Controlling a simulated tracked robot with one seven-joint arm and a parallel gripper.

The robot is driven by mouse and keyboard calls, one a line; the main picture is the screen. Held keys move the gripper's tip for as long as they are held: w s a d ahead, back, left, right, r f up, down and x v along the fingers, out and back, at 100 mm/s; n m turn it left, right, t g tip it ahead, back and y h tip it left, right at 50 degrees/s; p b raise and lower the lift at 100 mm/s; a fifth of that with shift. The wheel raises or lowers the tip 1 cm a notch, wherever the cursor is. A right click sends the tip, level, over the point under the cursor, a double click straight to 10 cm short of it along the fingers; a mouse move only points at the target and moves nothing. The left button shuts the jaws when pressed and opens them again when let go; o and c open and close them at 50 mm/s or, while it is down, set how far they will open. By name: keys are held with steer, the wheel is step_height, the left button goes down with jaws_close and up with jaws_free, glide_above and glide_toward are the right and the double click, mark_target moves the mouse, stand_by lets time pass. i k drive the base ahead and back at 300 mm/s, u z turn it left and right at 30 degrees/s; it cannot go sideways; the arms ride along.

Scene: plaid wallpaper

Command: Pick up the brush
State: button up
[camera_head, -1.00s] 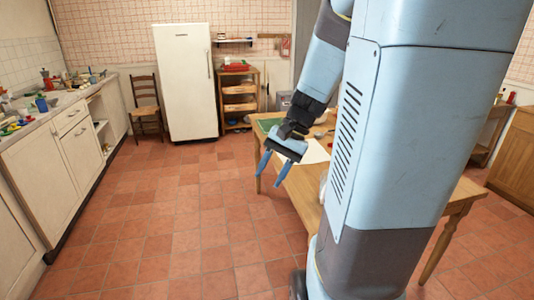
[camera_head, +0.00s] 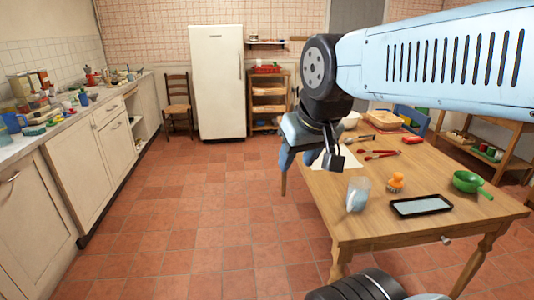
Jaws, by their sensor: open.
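My gripper (camera_head: 298,158) hangs open and empty above the left edge of the wooden table (camera_head: 370,230), blue fingers pointing down. No brush can be made out for certain. A small orange object with a rounded top (camera_head: 396,181) stands on the table, right of my gripper; its kind is unclear. Thin red-handled utensils (camera_head: 378,154) lie farther back on the table, too small to identify. My arm crosses the upper right and hides part of the scene behind it.
A clear glass (camera_head: 357,194), a black-rimmed tray (camera_head: 420,206) and a green pan (camera_head: 468,182) stand near the table's front. A blue chair (camera_head: 412,118) is behind it. The cluttered counter (camera_head: 60,135) lines the left wall. The tiled floor between is clear.

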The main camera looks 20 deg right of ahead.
mark_target(395, 184)
steer(key=u, duration=1.95)
steer(key=i, duration=0.05)
steer(key=z, duration=3.45)
